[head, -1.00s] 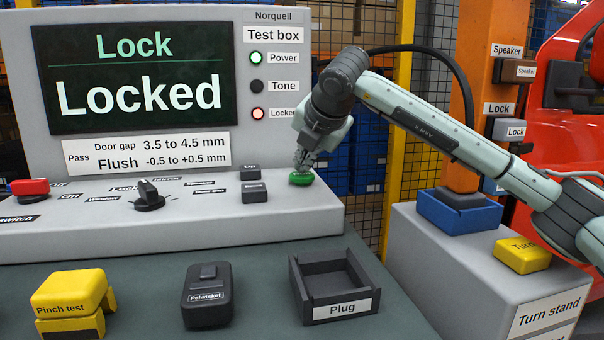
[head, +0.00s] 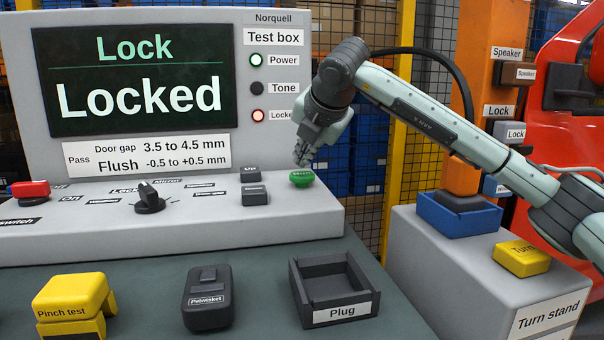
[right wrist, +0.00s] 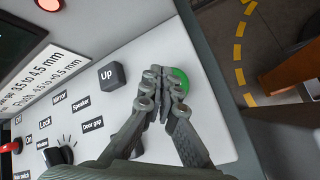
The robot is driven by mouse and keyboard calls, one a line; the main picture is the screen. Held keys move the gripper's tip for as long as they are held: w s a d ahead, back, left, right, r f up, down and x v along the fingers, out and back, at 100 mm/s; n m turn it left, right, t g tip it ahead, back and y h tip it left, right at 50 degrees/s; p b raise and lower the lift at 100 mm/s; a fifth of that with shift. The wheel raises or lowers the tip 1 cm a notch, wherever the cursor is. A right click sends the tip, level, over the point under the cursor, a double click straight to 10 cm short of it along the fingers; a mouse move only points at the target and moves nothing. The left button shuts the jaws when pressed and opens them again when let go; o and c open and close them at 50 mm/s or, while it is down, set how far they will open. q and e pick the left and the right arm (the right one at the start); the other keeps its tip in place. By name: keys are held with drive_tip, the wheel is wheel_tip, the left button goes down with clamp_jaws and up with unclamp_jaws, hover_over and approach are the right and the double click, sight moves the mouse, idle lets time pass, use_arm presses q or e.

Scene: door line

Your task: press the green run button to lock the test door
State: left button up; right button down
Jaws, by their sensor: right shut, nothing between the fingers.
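The green run button (head: 301,178) sits at the right end of the test box's white panel; its label is too small to read surely. My right gripper (head: 302,162) is shut and empty, its fingertips just above the button, with a small gap seeming to show. In the right wrist view the shut fingers (right wrist: 166,72) partly cover the green button (right wrist: 181,77). The test box screen (head: 136,80) reads "Lock" and "Locked". The test door is not clearly in view. My left gripper is not in view.
Dark Up (head: 251,174) and lower buttons (head: 255,193) stand left of the green button. A rotary knob (head: 149,198) and red switch (head: 30,189) are farther left. A plug tray (head: 342,313), black Pelwisket device (head: 208,298) and yellow pinch tester (head: 72,296) stand in front.

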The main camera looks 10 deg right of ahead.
drive_tip(key=shift+r, duration=0.15)
drive_tip(key=shift+r+p, duration=1.1)
drive_tip(key=shift+r, duration=1.3)
drive_tip(key=shift+r, duration=0.1)
wheel_tip(320, 180, up, 9)
drive_tip(key=p, duration=0.5)
hover_over(303, 175)
drive_tip(key=shift+f, duration=0.25)
